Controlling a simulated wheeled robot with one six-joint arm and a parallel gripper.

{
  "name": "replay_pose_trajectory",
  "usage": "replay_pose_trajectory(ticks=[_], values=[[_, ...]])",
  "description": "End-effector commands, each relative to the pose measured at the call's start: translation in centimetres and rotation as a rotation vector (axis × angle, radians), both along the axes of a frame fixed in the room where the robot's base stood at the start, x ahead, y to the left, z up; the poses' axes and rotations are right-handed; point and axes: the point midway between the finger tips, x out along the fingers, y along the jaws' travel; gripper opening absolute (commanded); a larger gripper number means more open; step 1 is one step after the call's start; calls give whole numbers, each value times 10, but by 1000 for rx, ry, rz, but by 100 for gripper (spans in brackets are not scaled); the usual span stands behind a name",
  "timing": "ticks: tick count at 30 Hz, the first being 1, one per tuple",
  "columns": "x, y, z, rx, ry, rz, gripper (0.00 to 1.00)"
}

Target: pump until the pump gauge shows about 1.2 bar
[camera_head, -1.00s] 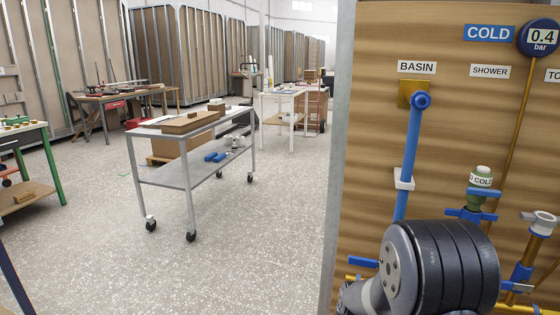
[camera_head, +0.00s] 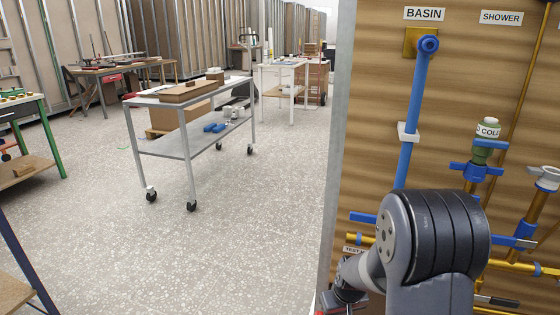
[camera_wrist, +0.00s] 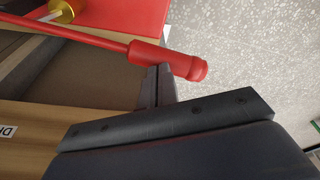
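The pump's red lever (camera_wrist: 100,40) crosses the upper left of the wrist view and ends in a thicker red grip (camera_wrist: 172,62). A red body (camera_wrist: 125,14) with a brass fitting (camera_wrist: 62,10) lies behind it. My gripper (camera_wrist: 161,85) has its dark fingertips at the red grip, which covers their ends. I cannot tell whether they are clamped on it or apart. In the head view my arm hides most of this spot; a small red patch shows low beside my wrist. The pump gauge is not in view now.
A wheeled metal trolley (camera_head: 185,142) stands to the left. Bare speckled floor (camera_head: 240,240) lies between it and the panel.

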Motion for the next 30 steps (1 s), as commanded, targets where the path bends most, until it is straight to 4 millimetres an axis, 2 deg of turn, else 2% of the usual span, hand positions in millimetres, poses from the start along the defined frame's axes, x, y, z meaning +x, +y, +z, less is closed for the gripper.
replay_pose_trajectory(ticks=[1,9,17,30], values=[[-1,0,-18,-1,3,0,0],[-1,0,-67,0,4,0,0],[-1,0,-38,0,2,0,0],[0,0,34,0,0,0,0]])
